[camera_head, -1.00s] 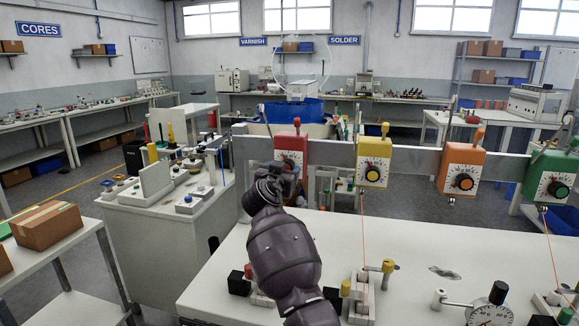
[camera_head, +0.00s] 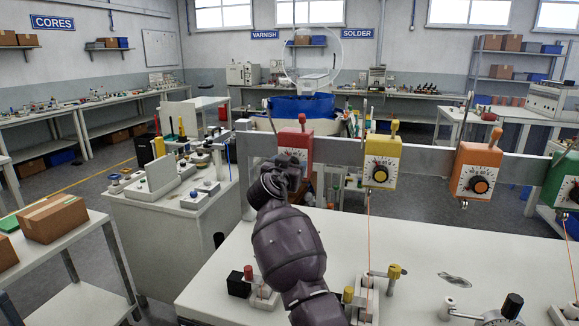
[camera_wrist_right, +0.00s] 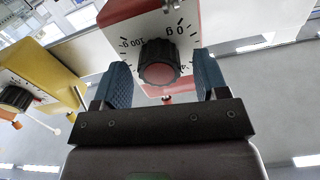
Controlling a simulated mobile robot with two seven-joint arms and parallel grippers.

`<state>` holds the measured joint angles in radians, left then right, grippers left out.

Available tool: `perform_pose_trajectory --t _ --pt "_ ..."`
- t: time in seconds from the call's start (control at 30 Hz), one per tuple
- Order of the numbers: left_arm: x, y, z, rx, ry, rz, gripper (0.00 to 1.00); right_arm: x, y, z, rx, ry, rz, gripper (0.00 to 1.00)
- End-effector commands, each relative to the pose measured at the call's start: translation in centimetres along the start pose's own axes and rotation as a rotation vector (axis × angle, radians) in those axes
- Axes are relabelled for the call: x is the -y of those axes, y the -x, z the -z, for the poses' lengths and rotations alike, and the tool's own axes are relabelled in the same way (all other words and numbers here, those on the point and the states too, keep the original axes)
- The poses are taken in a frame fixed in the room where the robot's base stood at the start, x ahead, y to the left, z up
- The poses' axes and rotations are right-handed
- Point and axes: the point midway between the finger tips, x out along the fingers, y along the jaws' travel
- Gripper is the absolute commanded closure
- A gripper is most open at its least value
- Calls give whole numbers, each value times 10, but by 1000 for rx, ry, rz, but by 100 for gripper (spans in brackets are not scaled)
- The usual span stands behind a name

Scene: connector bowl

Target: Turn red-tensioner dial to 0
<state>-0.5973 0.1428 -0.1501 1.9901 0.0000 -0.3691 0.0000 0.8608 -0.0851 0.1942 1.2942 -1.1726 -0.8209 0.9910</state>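The red tensioner (camera_head: 294,138) hangs at the left end of the grey rail in the head view. My right arm covers its front there and hides its dial. In the right wrist view the red tensioner (camera_wrist_right: 195,95) shows its white scale face and its dark dial (camera_wrist_right: 159,62) with a red centre. The scale's 0 is at the dial's upper right and 100 at its upper left; I cannot tell the exact setting. My right gripper (camera_wrist_right: 163,82) is open, its blue fingers on both sides of the dial with gaps. It also shows in the head view (camera_head: 290,172). My left gripper is not in view.
A yellow tensioner (camera_head: 381,160) hangs close to the right of the red one, then an orange tensioner (camera_head: 476,172) and a green one (camera_head: 566,185). The rail (camera_head: 425,160) runs behind them. Below is a white table (camera_head: 400,235) with small fixtures.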

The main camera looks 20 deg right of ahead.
Motion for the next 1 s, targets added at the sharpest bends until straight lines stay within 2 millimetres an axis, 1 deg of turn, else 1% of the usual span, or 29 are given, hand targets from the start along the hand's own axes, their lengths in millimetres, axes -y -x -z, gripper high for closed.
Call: perform_pose_trajectory --t 0.03,0.07,0.3,0.47,0.67,0.87,1.0 --pt "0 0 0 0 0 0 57 0 0 0 0 0 0 40" --pt "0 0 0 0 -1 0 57 0 0 0 0 0 0 45" --pt "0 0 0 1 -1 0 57 0 0 0 0 0 0 82" --pt "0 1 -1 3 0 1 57 0 0 0 0 5 0 82" --pt "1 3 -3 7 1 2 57 0 0 0 -1 58 0 82" --pt "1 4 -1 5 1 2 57 1 0 2 -3 185 1 82" --pt "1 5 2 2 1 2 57 1 0 2 -3 307 0 82"
